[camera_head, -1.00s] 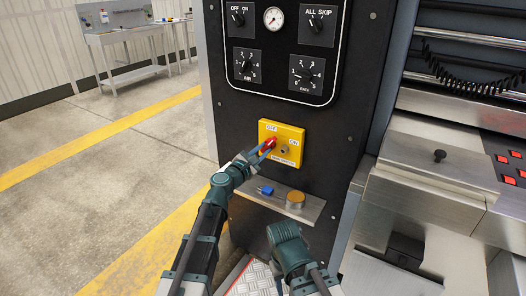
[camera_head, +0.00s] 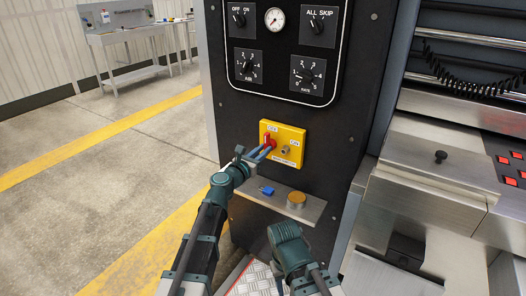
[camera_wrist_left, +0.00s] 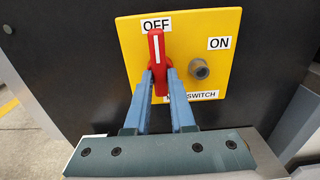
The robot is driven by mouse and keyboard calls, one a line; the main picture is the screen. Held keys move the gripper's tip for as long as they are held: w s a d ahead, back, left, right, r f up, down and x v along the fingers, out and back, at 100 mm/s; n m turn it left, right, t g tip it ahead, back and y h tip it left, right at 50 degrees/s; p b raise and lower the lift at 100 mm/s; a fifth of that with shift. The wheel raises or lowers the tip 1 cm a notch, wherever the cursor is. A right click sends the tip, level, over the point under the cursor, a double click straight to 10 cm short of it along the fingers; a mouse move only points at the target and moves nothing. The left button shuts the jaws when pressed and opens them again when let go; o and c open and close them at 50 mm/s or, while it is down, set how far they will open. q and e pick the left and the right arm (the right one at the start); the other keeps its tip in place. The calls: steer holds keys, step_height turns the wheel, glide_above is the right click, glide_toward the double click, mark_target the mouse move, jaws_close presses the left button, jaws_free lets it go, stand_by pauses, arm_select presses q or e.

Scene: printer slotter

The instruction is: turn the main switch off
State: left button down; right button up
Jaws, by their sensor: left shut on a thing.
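The main switch is a yellow plate (camera_head: 291,148) on the black machine panel, with OFF and ON labels. In the left wrist view the plate (camera_wrist_left: 222,68) carries a red handle (camera_wrist_left: 156,52) that stands upright, its white line pointing up at the OFF label. A grey round stub (camera_wrist_left: 199,69) sits under ON. My left gripper (camera_wrist_left: 160,85) has its two blue fingers shut on the lower part of the red handle; it also shows in the head view (camera_head: 264,152). My right arm shows at the bottom of the head view, but its fingers are not visible.
A metal shelf (camera_head: 312,210) below the switch holds a blue padlock-like item (camera_head: 266,190) and a brass-coloured disc (camera_head: 297,199). Dials and a gauge (camera_head: 275,18) are above. Metal machine parts stand at right; open floor lies at left.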

stand_by(0.5)
arm_select(q)
steer(key=c, duration=0.8)
jaws_free()
steer(key=shift+o, duration=0.2)
steer(key=v, duration=1.4)
